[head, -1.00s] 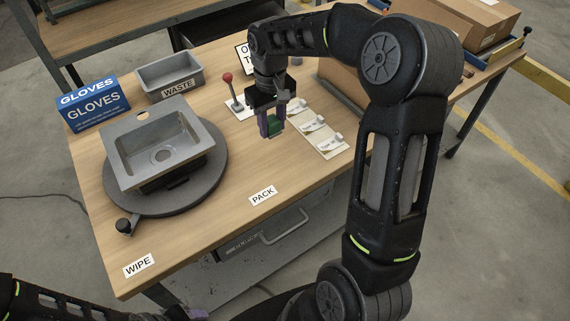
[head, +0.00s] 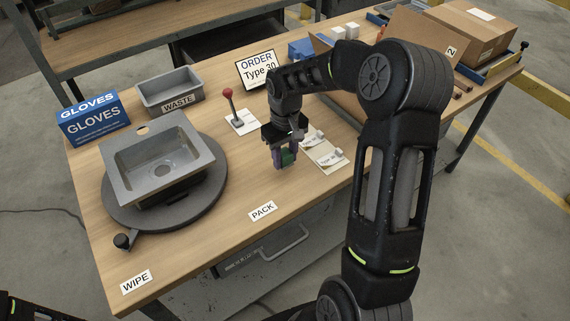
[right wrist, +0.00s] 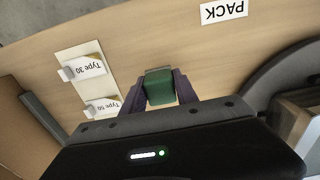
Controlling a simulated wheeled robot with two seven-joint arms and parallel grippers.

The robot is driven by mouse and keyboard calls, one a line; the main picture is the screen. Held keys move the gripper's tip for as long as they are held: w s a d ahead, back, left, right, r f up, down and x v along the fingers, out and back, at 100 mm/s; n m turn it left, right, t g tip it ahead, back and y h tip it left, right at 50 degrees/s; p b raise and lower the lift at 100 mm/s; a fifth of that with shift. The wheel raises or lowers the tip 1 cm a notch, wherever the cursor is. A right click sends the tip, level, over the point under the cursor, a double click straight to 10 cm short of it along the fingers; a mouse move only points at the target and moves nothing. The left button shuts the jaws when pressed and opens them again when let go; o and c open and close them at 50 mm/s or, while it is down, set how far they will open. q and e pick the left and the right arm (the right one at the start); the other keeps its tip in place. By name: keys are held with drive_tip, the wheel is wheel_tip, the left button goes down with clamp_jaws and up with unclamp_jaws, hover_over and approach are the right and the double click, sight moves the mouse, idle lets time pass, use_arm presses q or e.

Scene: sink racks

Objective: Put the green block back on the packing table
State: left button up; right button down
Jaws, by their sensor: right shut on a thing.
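The green block (head: 287,157) is between the fingers of my right gripper (head: 284,162), which is shut on it. In the right wrist view the green block (right wrist: 159,87) shows between the two purple fingers, with the wooden table top beyond it. The packing table (head: 225,226) carries a PACK label (head: 262,210) on its front part, and the block is behind and right of that label. I cannot tell whether the block touches the table. Only a dark part of my left arm shows at the bottom left; its gripper is out of view.
A grey sink (head: 157,160) sits on a round turntable at left. A red-knobbed lever (head: 229,100) stands behind my right gripper. A white card with Type-labelled clips (head: 325,154) lies just right of it. The table is bare around the PACK label.

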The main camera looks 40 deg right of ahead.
sight(285, 165)
drive_tip(key=shift+f, duration=1.8)
drive_tip(key=shift+f, duration=0.2)
drive_tip(key=c, duration=0.9)
unclamp_jaws()
drive_tip(key=shift+c, duration=0.2)
drive_tip(key=shift+r, duration=0.1)
wheel_tip(285, 165, up, 12)
drive_tip(key=shift+r, duration=0.1)
